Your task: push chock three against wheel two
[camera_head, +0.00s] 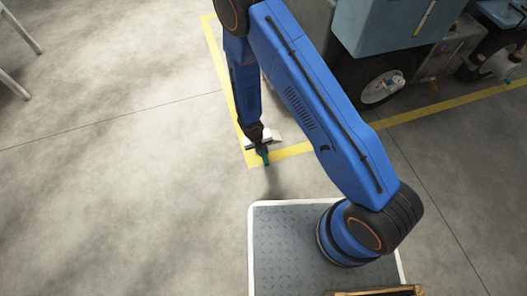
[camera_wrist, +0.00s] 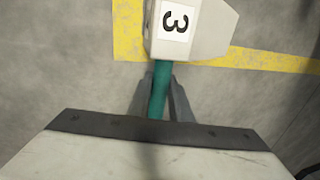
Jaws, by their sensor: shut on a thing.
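Chock three (camera_wrist: 207,30), a pale wedge block with a "3" label and a green handle, is at the top of the wrist view. It lies by the corner of the yellow floor line. In the head view the chock (camera_head: 276,137) is partly hidden behind my gripper (camera_head: 262,150). My gripper (camera_wrist: 159,88) is shut on the green handle. A dark wheel (camera_head: 370,80) with a pale hub stands under a blue-grey vehicle, to the right of the chock and apart from it. Another wheel (camera_head: 503,62) shows at the right edge. I can read no wheel number.
The vehicle body (camera_head: 385,28) fills the upper right. A yellow line (camera_head: 450,103) runs along the floor in front of it. Open grey floor (camera_head: 110,170) lies to the left. A wooden crate edge (camera_head: 375,292) shows at the bottom.

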